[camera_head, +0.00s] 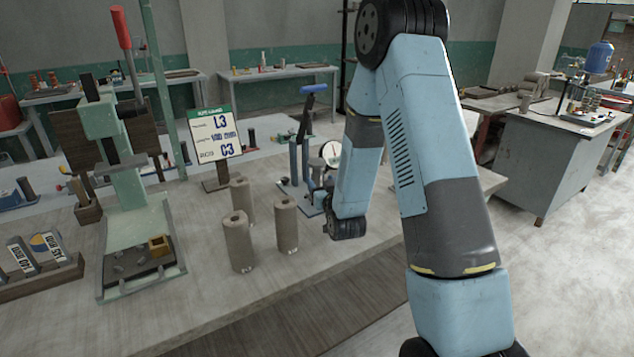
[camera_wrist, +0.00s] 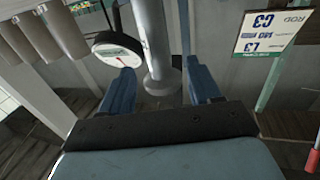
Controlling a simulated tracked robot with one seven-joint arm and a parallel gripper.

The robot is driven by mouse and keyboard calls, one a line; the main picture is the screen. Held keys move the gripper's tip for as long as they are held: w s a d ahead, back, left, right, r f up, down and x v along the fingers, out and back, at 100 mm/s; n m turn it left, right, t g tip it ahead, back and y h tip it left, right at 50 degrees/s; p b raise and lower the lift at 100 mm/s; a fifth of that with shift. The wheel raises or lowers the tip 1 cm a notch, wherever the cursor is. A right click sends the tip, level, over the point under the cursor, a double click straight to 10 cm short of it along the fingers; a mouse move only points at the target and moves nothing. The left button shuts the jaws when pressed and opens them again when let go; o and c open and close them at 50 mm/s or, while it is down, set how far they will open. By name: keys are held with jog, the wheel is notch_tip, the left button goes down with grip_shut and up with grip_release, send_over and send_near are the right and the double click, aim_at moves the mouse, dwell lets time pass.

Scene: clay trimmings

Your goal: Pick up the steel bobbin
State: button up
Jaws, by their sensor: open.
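In the wrist view, a smooth grey metal cylinder with a round flange at its lower end in the picture looks like the steel bobbin (camera_wrist: 152,40). My gripper (camera_wrist: 159,68) is open, with one blue finger on each side of it. The flange lies between the fingers, and a gap shows on both sides. I see no contact.
A white round dial (camera_wrist: 117,49) stands close beside the left finger. Tan rolls (camera_head: 237,242) stand on the bench left of my wrist. A blue-handled lever stand (camera_head: 305,140), a sign (camera_head: 217,136) and a green press (camera_head: 125,190) stand nearby.

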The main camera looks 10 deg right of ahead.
aim_at(316, 170)
jog(key=shift+w+a+r, duration=0.1)
jog(key=shift+w, duration=1.85)
jog(key=shift+w+a+r, duration=0.1)
jog(key=shift+w, duration=1.85)
jog(key=shift+c, duration=0.4)
grip_shut()
